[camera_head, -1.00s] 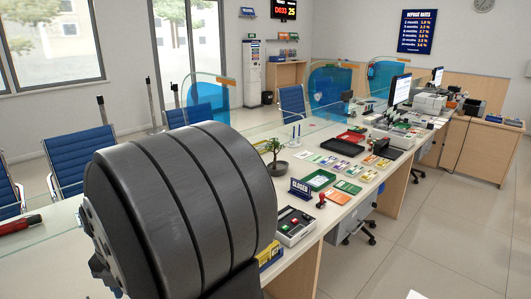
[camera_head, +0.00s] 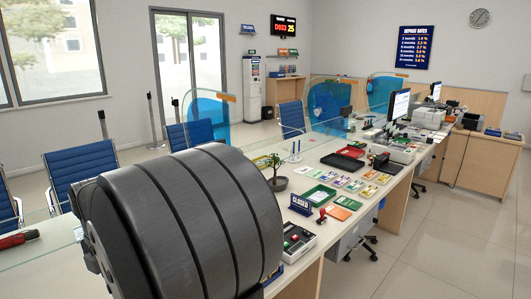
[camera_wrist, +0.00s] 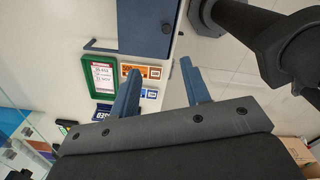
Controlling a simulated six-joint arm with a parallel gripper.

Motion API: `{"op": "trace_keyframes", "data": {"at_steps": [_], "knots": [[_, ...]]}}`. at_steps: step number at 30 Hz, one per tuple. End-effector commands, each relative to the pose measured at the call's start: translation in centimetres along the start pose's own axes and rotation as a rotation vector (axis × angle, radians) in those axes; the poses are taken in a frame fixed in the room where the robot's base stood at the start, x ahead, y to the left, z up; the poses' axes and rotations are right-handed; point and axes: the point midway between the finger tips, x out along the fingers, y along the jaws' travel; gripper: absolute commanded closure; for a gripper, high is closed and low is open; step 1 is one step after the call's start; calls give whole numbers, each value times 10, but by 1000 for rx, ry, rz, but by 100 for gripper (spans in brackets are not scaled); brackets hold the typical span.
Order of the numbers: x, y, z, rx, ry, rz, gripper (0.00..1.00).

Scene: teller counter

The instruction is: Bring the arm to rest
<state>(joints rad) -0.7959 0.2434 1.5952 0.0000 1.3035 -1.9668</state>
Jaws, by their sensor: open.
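My gripper (camera_wrist: 162,92) shows in the wrist view with its two blue-grey fingers spread apart and nothing between them. It is over the front edge of the counter (camera_wrist: 105,28), with the floor also below it. In the head view a large dark rounded part of my arm fills the lower left and hides part of the counter; the gripper's fingers do not show there.
Near my arm on the counter stand a CLOSED sign (camera_head: 301,204), a red-handled stamp (camera_head: 321,215), a small potted tree (camera_head: 275,175) and a green tray (camera_head: 320,196). A black tray (camera_head: 343,161) lies farther back. Floor (camera_head: 440,240) at the right is clear.

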Motion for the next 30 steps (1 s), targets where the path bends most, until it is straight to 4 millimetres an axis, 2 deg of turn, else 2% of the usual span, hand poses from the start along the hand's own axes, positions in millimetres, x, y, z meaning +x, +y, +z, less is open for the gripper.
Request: {"op": "trace_keyframes", "data": {"at_steps": [11, 21, 24, 30], "knots": [[2, -3, -2, -48, 0, 1, 57], [17, -17, -12, -313, 0, 0, 57], [30, -21, -14, -389, 1, -2, 57], [72, -21, -14, -381, 2, -3, 57]]}}
